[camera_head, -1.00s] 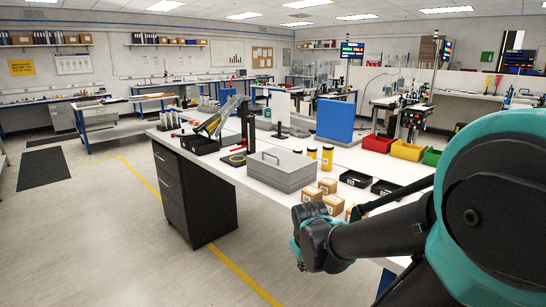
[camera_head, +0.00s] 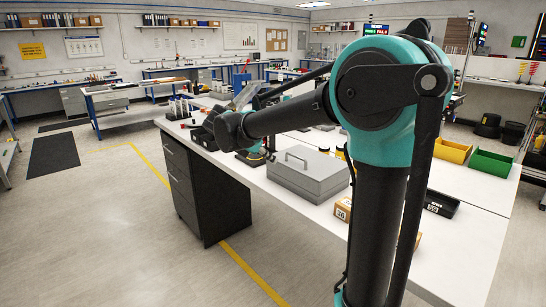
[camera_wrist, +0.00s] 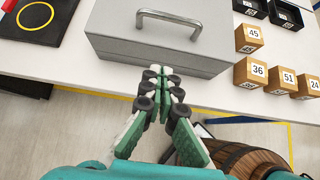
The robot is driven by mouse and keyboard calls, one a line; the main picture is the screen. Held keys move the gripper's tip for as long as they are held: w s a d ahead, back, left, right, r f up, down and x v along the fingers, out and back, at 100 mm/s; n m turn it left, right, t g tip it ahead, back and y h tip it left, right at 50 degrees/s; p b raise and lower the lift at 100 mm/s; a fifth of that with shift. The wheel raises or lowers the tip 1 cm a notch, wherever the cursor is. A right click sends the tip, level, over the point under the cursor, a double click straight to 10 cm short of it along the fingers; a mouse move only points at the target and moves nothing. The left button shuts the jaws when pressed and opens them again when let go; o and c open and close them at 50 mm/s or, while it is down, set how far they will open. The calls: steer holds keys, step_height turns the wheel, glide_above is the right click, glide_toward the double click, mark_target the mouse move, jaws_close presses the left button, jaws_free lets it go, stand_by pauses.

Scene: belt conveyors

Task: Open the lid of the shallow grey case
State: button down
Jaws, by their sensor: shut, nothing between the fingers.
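The shallow grey case (camera_head: 308,175) sits on the white workbench with its lid closed. Its metal handle is on the top of the lid. In the wrist view the case (camera_wrist: 125,52) fills the upper middle, and the handle (camera_wrist: 168,20) arches over the lid. My gripper (camera_wrist: 166,74) is shut and empty. Its fingertips appear just in front of the case's near face, below the handle in the picture; whether they touch it I cannot tell.
Small numbered boxes (camera_wrist: 248,37) stand right of the case on the workbench (camera_wrist: 70,68), with black trays (camera_wrist: 285,12) behind. A black mat with a yellow ring (camera_wrist: 35,15) lies left. A wooden barrel (camera_wrist: 225,158) stands on the floor below the bench edge.

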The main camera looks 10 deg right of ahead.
mark_target(292, 166)
steer(key=x, duration=0.7)
steer(key=shift+w+d+r, duration=0.25)
steer(key=shift+d+r, duration=0.05)
steer(key=shift+d, duration=0.15)
steer(key=shift+w+d+r, duration=0.3)
steer(key=shift+d, duration=0.15)
steer(key=shift+w+d+r, duration=0.4)
steer(key=shift+d+r, duration=0.1)
